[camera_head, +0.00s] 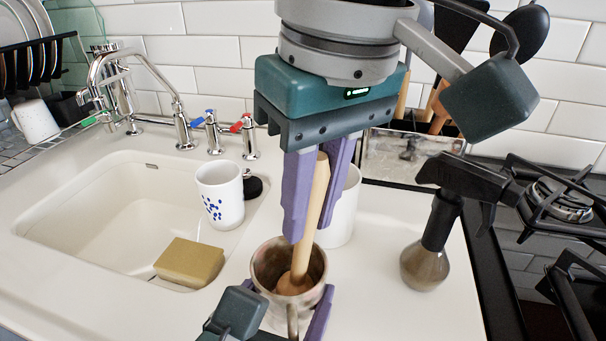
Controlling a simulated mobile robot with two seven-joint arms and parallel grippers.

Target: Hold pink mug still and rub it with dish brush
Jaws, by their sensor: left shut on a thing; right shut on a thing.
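The pink mug (268,262), a mottled pinkish-grey cup with an open top, stands low in the picture on the pale counter. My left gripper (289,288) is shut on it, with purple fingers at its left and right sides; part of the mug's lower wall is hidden. The dish brush (316,193) has a pale wooden handle. My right gripper (310,230) comes from above and is shut on this handle. The brush is slightly tilted, and its lower end (295,284) is inside the mug. Whether it touches the mug's inner wall is hard to tell.
A white mug with blue spots (219,197) stands by the sink (95,205), near a sponge (189,262). A white cup (345,212) is partly hidden behind my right gripper. A spray bottle (424,265) stands right, beside the gas hob (560,205). Counter between mug and bottle is clear.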

